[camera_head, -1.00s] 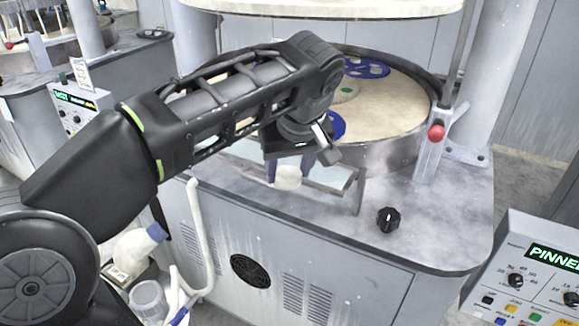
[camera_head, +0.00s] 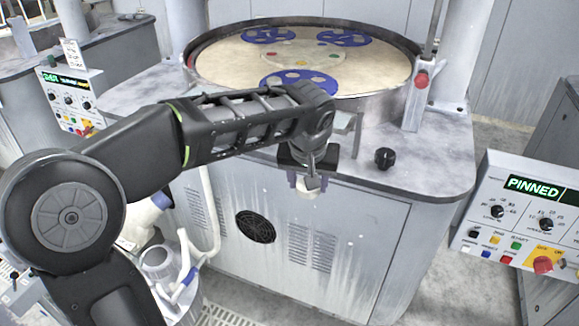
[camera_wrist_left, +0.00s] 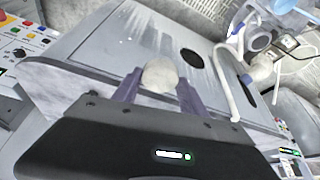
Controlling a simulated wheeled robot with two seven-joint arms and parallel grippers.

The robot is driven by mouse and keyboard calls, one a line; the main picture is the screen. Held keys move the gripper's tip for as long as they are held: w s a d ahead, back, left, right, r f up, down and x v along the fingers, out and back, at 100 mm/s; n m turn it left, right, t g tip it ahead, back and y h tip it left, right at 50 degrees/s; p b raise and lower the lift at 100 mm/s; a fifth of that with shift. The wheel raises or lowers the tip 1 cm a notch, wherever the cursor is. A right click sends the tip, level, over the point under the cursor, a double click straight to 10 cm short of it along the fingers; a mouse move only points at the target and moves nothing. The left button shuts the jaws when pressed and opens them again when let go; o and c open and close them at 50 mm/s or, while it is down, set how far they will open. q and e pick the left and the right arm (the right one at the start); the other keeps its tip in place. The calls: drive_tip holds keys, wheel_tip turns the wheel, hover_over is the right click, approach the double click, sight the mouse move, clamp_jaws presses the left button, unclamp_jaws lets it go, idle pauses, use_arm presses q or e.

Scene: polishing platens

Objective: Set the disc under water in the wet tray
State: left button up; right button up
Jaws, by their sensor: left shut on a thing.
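My left gripper (camera_head: 308,183) is shut on a small pale, whitish disc (camera_wrist_left: 160,74). In the left wrist view the disc sits between the two purple fingers, with its face toward the camera. In the head view the gripper points down in front of the machine's worktop edge, and only part of the disc (camera_head: 307,194) shows. My right gripper is not in view.
A round platen (camera_head: 220,62) with several blue carriers stands behind my arm. A black knob (camera_head: 385,157) is on the worktop. A control panel reading PINNED (camera_head: 530,215) is at the right. Bottles, a white hose (camera_head: 211,215) and a bin (camera_head: 160,262) are at lower left.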

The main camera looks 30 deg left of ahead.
use_arm(q)
drive_tip(key=w+d+f+m+h+b, duration=0.1)
drive_tip(key=d+f+m+b, duration=0.2)
drive_tip(key=f, duration=1)
drive_tip(key=d, duration=0.3)
drive_tip(key=shift+w+m+t+h, duration=0.25)
drive_tip(key=shift+m+t+h, duration=0.05)
drive_tip(key=shift+m, duration=0.1)
drive_tip(key=shift+r, duration=0.1)
